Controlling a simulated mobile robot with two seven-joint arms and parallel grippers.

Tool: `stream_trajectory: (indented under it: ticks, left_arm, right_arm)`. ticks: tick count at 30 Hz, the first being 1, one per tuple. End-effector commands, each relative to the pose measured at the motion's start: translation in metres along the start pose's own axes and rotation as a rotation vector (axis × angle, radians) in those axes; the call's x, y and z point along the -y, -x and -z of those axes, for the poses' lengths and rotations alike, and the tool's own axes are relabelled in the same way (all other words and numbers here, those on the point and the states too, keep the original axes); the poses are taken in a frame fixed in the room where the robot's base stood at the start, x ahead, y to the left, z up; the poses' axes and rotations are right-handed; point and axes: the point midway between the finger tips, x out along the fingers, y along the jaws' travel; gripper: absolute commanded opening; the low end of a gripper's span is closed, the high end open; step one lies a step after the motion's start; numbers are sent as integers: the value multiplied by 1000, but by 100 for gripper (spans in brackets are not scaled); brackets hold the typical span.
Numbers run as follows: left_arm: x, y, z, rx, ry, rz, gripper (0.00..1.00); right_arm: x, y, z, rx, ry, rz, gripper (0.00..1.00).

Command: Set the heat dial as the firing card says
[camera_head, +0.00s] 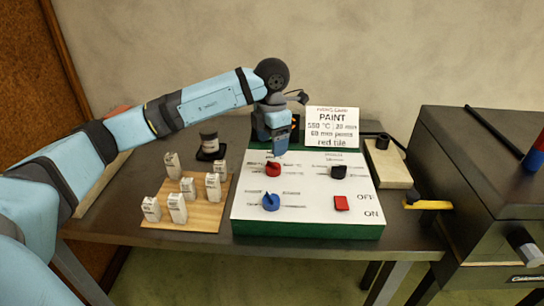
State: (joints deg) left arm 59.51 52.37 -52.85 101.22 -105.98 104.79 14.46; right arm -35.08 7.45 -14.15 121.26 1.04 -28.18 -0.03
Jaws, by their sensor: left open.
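The firing card (332,128) stands behind the control panel. The white-topped panel (305,190) carries a red dial (272,169), a blue dial (270,202), a black dial (338,172) and a red switch (341,203) beside OFF and ON marks. The dial labels are too small to read, so I cannot tell which is the heat dial. My left gripper (279,151) is open, pointing down just above and behind the red dial; contact cannot be told. My right gripper is out of view.
A wooden board (205,221) with several white labelled blocks lies left of the panel. A dark jar (209,142) stands behind it. A pale block (388,164) and a yellow-handled thing (428,205) are right, beside a large dark box (480,180).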

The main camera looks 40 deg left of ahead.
Motion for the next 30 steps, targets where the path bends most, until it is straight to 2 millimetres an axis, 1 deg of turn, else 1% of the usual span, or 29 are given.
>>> stream_trajectory:
  ticks: [1,3,6,10,15,30]
  left_arm:
    - [0,13,-1,3,0,-1,69]
    - [0,27,-1,3,0,-1,69]
    - [0,42,-1,2,0,0,69]
    - [0,55,0,1,-1,0,69]
    - [0,59,0,0,-1,0,69]
    - [0,59,0,0,0,0,69]
  right_arm:
    - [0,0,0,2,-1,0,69]
    - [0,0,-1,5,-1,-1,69]
    - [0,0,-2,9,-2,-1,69]
    - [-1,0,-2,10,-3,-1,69]
    - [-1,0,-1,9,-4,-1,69]
    - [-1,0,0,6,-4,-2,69]
